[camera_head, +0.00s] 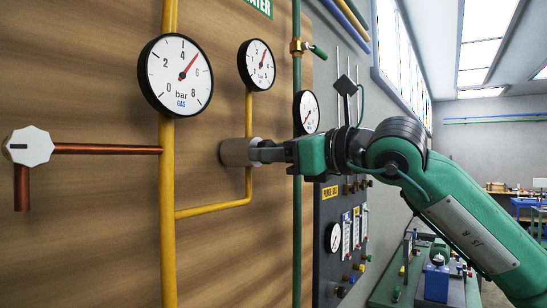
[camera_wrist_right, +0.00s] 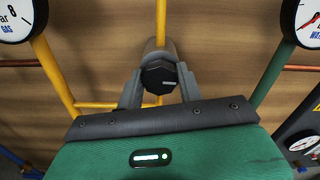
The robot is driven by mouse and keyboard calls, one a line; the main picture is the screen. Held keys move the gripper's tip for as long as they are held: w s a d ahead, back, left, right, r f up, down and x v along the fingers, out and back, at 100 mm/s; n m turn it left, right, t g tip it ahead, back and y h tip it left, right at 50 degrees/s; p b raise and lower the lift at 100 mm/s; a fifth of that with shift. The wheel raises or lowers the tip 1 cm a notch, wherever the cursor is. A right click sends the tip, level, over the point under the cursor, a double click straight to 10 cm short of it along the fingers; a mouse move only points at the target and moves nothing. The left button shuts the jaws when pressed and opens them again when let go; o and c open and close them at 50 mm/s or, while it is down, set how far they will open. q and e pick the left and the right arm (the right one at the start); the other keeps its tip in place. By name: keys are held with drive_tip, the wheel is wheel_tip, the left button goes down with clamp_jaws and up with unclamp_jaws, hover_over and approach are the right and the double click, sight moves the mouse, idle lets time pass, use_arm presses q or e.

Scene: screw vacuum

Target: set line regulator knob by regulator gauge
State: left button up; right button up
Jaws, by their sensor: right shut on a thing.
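The dark faceted regulator knob (camera_wrist_right: 158,74) faces the right wrist camera, with a pale mark on its face. My right gripper (camera_wrist_right: 160,88) is shut on it, one finger on each side. In the head view the gripper (camera_head: 262,152) reaches in from the right to the grey-brown regulator body (camera_head: 234,152); its fingers hide most of the knob there. The small regulator gauge (camera_head: 257,65) stands above on the same yellow pipe. Its red needle points up and slightly right; the exact value is too small to read. My left gripper is not in view.
A larger gas gauge (camera_head: 176,75) at left has its needle between 4 and 6. A white octagonal knob (camera_head: 28,147) sits on a copper pipe. A green pipe (camera_head: 297,215) and a dark panel (camera_head: 338,205) with dials stand close to the right of the regulator.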

drive_tip(key=o, duration=1)
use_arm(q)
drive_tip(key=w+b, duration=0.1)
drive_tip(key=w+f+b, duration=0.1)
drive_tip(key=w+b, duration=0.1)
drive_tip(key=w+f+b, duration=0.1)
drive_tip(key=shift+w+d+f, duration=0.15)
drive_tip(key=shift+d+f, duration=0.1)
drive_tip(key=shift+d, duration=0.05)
use_arm(e)
drive_tip(key=v, duration=1.4)
